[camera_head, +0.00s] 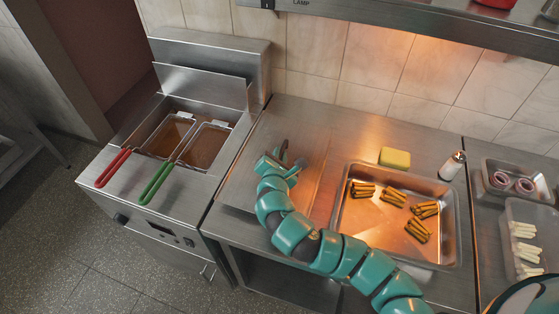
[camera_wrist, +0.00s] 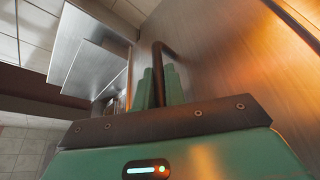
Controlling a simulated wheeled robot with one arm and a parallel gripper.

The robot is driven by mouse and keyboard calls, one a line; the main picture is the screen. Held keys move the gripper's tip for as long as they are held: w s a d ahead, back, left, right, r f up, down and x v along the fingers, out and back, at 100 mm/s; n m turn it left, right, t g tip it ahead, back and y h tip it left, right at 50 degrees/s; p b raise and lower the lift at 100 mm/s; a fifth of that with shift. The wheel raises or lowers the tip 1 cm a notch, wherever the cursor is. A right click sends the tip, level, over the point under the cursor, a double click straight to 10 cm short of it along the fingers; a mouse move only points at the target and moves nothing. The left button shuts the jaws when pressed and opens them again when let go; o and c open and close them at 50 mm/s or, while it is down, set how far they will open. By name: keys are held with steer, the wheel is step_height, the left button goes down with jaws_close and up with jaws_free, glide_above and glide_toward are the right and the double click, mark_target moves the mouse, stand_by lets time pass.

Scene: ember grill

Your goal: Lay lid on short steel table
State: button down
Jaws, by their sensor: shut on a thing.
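My gripper (camera_head: 284,163) is over the short steel table, left of the shallow tray. In the wrist view my gripper (camera_wrist: 160,86) is shut on a dark curved handle (camera_wrist: 170,50). The handle joins a flat brushed-steel lid (camera_wrist: 225,50). In the head view the lid (camera_head: 311,183) looks like a flat steel sheet over the left part of the table (camera_head: 340,117), partly hidden by my arm. I cannot tell whether it touches the tabletop.
A fryer (camera_head: 190,210) with a red-handled basket (camera_head: 113,168) and a green-handled basket (camera_head: 157,182) stands left. Right are a tray (camera_head: 367,241) of browned sticks, a yellow sponge (camera_head: 395,158) and a shaker (camera_head: 452,166). A shelf (camera_head: 430,25) overhangs the back.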

steer(key=shift+f, duration=1.45)
steer(key=c, duration=1.5)
jaws_free()
steer(key=v, duration=1)
steer(key=shift+s+a+r, duration=0.1)
steer(key=shift+s+r, duration=0.2)
steer(key=shift+s, duration=0.05)
steer(key=shift+s+p, duration=0.5)
steer(key=shift+s, duration=0.1)
